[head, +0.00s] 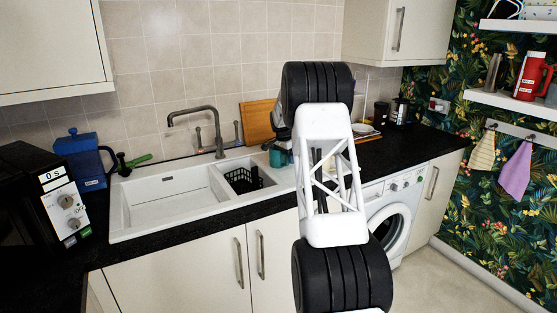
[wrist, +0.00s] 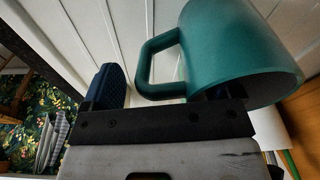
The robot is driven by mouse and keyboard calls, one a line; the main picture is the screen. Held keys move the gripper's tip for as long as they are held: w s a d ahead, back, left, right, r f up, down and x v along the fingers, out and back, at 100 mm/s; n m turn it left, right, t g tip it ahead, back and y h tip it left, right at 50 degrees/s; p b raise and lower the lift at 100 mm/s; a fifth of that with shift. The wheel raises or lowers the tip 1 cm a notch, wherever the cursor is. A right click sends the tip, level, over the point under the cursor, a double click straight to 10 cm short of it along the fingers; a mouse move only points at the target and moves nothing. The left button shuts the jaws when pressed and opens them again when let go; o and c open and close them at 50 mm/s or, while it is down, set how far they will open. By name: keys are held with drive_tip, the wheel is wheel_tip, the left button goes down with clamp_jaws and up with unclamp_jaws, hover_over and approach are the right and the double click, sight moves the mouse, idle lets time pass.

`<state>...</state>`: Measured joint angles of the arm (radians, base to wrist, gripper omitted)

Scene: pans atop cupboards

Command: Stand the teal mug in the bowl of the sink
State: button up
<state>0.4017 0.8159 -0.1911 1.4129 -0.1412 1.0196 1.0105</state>
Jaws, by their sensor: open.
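The teal mug (wrist: 235,50) fills the upper right of the wrist view, with its handle (wrist: 146,65) pointing left. In the head view a part of the mug (head: 281,157) shows beside my arm, at the right end of the sink near the drainer. My gripper (wrist: 160,92) is open around the handle side of the mug. One dark blue finger stands left of the handle; the other is mostly hidden by the mug. I cannot tell whether either finger touches it. The sink's large bowl (head: 170,203) is to the left and looks empty.
A black basket (head: 243,180) sits in the small half bowl between the large bowl and the mug. The tap (head: 200,125) arches behind the sink. A wooden board (head: 258,120) leans on the wall. A blue coffee press (head: 83,160) and a microwave (head: 40,200) stand left.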

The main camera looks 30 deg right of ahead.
drive_tip(key=shift+c, duration=0.4)
drive_tip(key=shift+r, duration=0.1)
drive_tip(key=c, duration=1.2)
drive_tip(key=shift+r, duration=0.1)
drive_tip(key=shift+r, duration=1.55)
drive_tip(key=shift+s+r, duration=0.15)
drive_tip(key=shift+s+a+r, duration=0.25)
drive_tip(key=shift+s+a, duration=0.8)
drive_tip(key=shift+s, duration=1.35)
drive_tip(key=shift+s+a+r, duration=0.2)
drive_tip(key=shift+s+a, duration=0.9)
drive_tip(key=shift+s, duration=1.25)
drive_tip(key=shift+s+a+r, duration=0.25)
drive_tip(key=shift+s+a, duration=0.8)
drive_tip(key=shift+s, duration=1.35)
drive_tip(key=shift+w, duration=0.1)
